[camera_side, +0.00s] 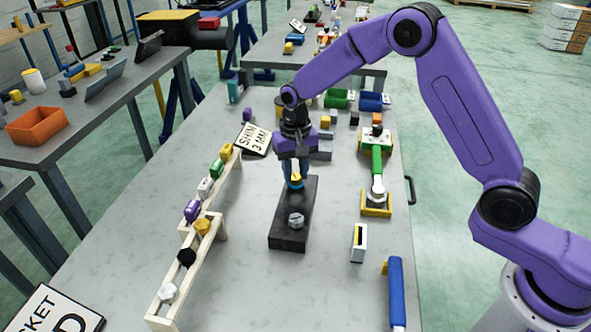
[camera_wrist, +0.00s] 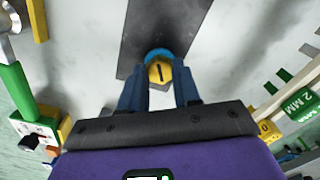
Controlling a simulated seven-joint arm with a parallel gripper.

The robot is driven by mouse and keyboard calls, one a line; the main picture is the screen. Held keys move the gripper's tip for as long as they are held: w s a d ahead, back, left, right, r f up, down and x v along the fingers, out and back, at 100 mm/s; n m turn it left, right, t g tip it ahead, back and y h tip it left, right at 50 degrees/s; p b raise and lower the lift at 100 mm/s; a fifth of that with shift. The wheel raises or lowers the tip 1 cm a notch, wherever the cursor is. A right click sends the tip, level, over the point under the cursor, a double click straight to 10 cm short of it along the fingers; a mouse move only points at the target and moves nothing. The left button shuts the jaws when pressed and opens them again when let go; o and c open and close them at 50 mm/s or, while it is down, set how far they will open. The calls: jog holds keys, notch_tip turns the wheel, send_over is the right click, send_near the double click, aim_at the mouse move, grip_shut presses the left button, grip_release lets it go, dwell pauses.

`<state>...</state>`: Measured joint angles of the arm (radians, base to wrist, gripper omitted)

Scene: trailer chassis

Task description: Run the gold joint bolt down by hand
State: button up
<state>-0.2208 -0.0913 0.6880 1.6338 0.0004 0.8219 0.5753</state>
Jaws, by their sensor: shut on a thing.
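The gold joint bolt (camera_side: 296,182) shows at the far part of a dark plate (camera_side: 288,240) in the side view. In the wrist view its hexagonal head (camera_wrist: 159,72), with a dark line across it, sits between my fingertips, with a blue ring (camera_wrist: 158,52) around its far side. My gripper (camera_side: 295,170) points down over the plate, and in the wrist view its blue fingers (camera_wrist: 160,84) are shut on the bolt. The bolt's shank and any gap under the head are hidden. A grey bolt head (camera_side: 296,219) stands nearer on the same plate.
A wooden rack (camera_side: 160,322) left of the plate holds gold, black and white bolt heads and several coloured pieces. Bare table surrounds the plate.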

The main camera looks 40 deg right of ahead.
jog(key=m, duration=0.4)
jog(key=shift+w+r+m, duration=0.2)
jog(key=shift+m, duration=0.1)
jog(key=m, duration=0.4)
jog(key=shift+a+m, duration=0.1)
jog(key=shift+m, duration=0.2)
jog(key=m, duration=0.4)
jog(key=shift+w+m, duration=0.1)
jog(key=shift+m, duration=2.1)
jog(key=o, duration=1)
jog(key=shift+o, duration=0.3)
jog(key=shift+f, duration=0.1)
